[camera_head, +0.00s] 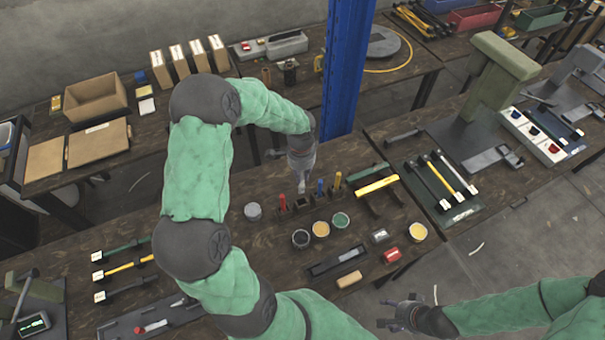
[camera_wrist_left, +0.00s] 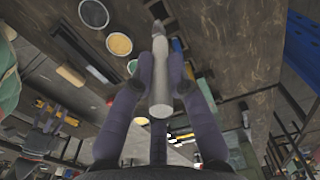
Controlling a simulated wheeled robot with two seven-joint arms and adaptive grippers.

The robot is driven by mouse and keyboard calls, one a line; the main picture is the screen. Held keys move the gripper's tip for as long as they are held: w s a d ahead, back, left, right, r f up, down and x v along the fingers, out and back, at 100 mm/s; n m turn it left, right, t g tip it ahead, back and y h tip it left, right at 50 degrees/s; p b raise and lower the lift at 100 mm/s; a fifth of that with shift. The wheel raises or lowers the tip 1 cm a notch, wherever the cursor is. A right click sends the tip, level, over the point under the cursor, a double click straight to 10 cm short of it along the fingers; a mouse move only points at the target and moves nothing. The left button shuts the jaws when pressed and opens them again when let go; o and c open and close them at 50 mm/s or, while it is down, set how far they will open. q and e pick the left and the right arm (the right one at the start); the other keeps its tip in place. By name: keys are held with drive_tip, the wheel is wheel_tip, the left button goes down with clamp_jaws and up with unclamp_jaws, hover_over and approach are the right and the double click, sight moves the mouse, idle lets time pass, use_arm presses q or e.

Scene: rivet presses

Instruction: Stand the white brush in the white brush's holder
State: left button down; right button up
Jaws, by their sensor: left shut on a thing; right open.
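My left gripper (camera_head: 301,168) is shut on the white brush (camera_head: 302,184), which hangs below it over the middle of the bench. In the left wrist view the pale brush (camera_wrist_left: 160,80) sits between the two fingers. Below the brush in the head view is a dark holder (camera_head: 303,204) with no brush seen in it. It stands in a row between the red brush (camera_head: 282,201) and the blue brush (camera_head: 320,187). I cannot tell whether the brush tip touches the holder. My right gripper (camera_head: 397,316) is open and empty, beyond the bench's front edge.
The yellow brush (camera_head: 338,181) stands at the row's right end. A grey pot (camera_head: 253,211) is left of the row. Open paint pots (camera_head: 320,229) stand in front. A blue post (camera_head: 347,70) rises behind my left gripper. A yellow-and-green rack (camera_head: 376,186) is to the right.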

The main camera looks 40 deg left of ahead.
sight(302, 189)
use_arm(q)
drive_tip(key=shift+f, duration=0.15)
drive_tip(key=shift+f+b, duration=3.2)
drive_tip(key=shift+f, duration=0.95)
drive_tip(key=shift+f+b, duration=1.3)
drive_tip(key=shift+f, duration=0.4)
drive_tip(key=c, duration=1.1)
unclamp_jaws()
drive_tip(key=shift+r, duration=0.15)
wheel_tip(302, 189, up, 12)
drive_tip(key=shift+f, duration=0.1)
drive_tip(key=shift+s, duration=0.1)
